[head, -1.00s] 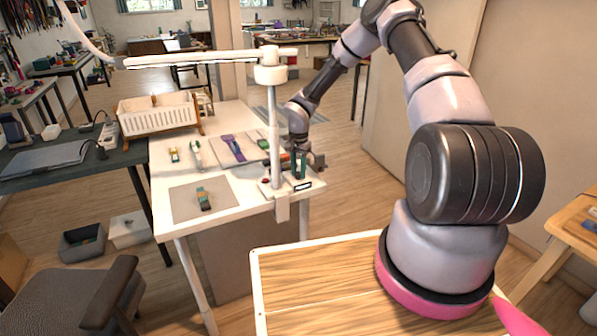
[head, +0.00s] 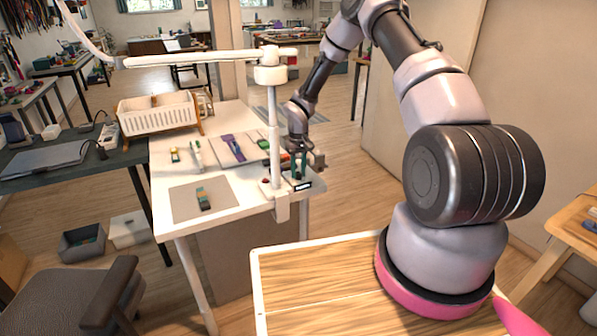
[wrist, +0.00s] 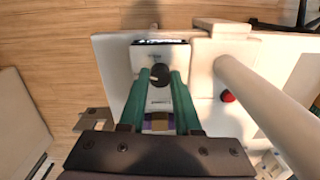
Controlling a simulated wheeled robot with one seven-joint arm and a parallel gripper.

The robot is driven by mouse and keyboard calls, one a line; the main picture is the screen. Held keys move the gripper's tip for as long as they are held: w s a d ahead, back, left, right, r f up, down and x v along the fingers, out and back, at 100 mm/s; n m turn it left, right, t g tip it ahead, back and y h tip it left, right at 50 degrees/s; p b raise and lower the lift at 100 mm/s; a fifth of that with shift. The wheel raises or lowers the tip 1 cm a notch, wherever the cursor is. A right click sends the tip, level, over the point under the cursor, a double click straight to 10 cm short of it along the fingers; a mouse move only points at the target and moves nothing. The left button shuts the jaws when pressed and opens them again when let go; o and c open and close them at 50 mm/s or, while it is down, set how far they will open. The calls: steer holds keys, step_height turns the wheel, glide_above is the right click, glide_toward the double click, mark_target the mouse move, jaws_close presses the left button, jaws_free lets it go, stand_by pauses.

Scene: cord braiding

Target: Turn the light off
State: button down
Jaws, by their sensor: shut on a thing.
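The lamp has a white post (head: 273,135) and a long white arm (head: 190,58) over the white table. Its base (head: 270,190) sits at the table's front right corner. The knob is hidden behind the fingers in the head view.
The lamp post stands close beside my gripper. A dark chair (head: 80,295) is at the lower left.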

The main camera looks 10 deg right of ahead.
steer(key=n, duration=0.5)
steer(key=shift+n, duration=0.3)
steer(key=n, duration=1)
steer(key=shift+n, duration=0.4)
steer(key=n, duration=0.4)
steer(key=shift+n, duration=0.4)
steer(key=c, duration=0.6)
jaws_free()
